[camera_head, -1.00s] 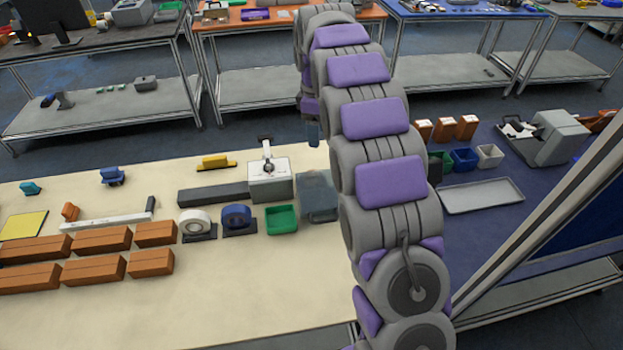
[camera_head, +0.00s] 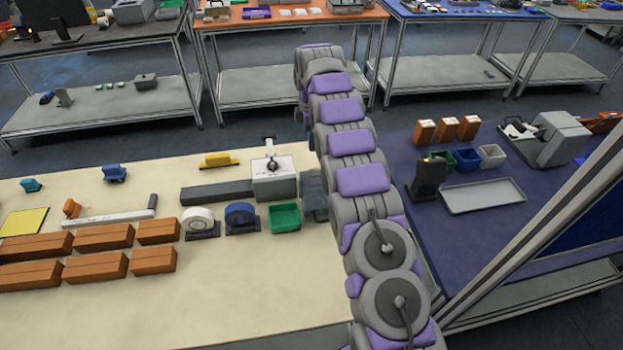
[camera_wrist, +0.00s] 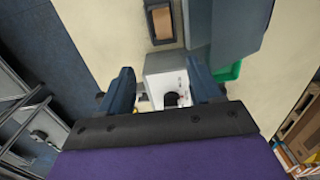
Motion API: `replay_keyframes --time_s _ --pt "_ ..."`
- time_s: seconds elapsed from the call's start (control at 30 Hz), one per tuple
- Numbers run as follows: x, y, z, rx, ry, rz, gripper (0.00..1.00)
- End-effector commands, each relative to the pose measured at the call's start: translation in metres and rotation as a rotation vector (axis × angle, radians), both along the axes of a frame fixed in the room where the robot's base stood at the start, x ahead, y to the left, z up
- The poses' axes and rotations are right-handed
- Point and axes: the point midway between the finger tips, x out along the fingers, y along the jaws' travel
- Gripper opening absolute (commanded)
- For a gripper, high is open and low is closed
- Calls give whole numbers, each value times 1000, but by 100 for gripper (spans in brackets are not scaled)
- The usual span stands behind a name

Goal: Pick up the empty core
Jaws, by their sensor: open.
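A white device (camera_head: 273,178) with a dark round part on its face stands on the cream table in the head view. It also shows in the wrist view (camera_wrist: 165,65), below and between my fingers, with the dark round part (camera_wrist: 171,98) near its lower edge. I cannot make out a separate empty core there for certain. My gripper (camera_wrist: 163,82) is open with its two dark fingers apart, and nothing shows held between them. In the head view my arm hides the gripper. A white tape roll (camera_head: 199,220) and a blue tape roll (camera_head: 241,215) stand on dark holders left of it.
A green bin (camera_head: 284,217) and a grey box (camera_head: 314,196), partly behind my arm, sit near the device. Several brown boxes (camera_head: 104,237) lie at left. A black scanner (camera_head: 429,180) and a grey tray (camera_head: 483,196) are on the blue table. The cream table's front is clear.

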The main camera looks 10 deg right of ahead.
Motion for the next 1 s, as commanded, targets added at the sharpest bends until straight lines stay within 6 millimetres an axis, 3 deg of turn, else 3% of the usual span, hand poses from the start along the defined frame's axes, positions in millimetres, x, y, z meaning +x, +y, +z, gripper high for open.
replay_keyframes --time_s 0.17,0.5,0.83,1.0 --pt "-1 -5 -33 4 5 -3 64" --pt "-1 3 -93 -5 2 -1 64" --pt "-2 -3 -109 1 -1 -4 64" --pt "-8 -5 -131 2 3 -3 64"
